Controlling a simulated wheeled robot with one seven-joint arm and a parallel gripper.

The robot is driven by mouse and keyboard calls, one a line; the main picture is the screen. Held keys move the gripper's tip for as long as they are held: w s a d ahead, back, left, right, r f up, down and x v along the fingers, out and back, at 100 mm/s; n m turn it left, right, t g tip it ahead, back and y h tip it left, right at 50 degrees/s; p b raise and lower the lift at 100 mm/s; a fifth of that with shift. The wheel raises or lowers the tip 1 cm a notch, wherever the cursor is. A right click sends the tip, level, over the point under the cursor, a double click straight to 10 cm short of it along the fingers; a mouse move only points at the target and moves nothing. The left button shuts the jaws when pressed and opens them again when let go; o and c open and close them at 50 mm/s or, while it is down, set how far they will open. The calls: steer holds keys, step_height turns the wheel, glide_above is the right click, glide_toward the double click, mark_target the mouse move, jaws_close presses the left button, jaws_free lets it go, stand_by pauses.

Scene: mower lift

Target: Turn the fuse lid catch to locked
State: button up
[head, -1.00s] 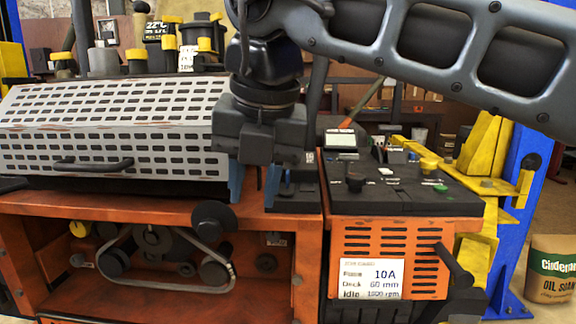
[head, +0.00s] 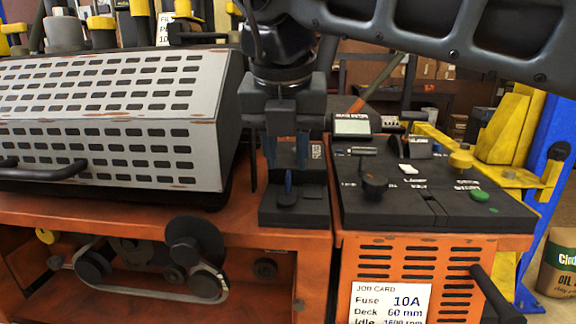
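The fuse box (head: 264,214) is a black block on the orange deck, with a small white label on its upright back part. A small blue lever on a dark round base (head: 288,186), which looks like the fuse lid catch, sits on its front. The lever points roughly away from me, and I cannot read any lock marking. My gripper (head: 286,160) points down above and just behind the lever. Its two blue-tipped fingers are apart with nothing visible between them. The fingers partly hide the back of the fuse box.
A grey slotted cover (head: 110,120) stands close on the left. A black control panel (head: 400,211) with knobs and a small display (head: 352,126) is on the right. Below it hangs a job card (head: 391,304). A belt and pulleys (head: 150,262) are under the deck.

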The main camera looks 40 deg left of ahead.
mark_target(288, 173)
steer(key=shift+x, duration=1.95)
steer(key=shift+c, duration=0.4)
jaws_close()
